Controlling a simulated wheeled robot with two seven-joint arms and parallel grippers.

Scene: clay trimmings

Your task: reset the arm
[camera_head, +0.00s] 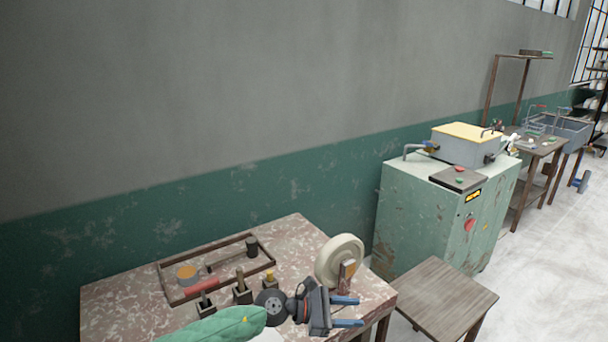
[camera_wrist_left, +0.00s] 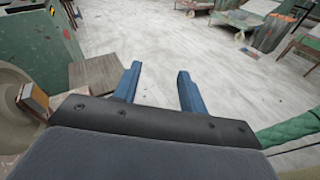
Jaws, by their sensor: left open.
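My left gripper (camera_head: 347,311) reaches over the right front corner of the worn table (camera_head: 120,302) in the head view. Its two blue fingers point right and stand apart, with nothing between them. In the left wrist view the fingers (camera_wrist_left: 158,88) are also spread and empty, with pale floor beyond them. My left arm shows in a green sleeve at the bottom of the head view. My right gripper is in neither view.
A cream wheel (camera_head: 341,261) stands on the table close behind my left gripper. A tray (camera_head: 218,268) with small items lies further back. A wooden stool (camera_head: 444,297) and a green cabinet (camera_head: 416,209) stand to the right. Open floor (camera_head: 560,255) lies beyond.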

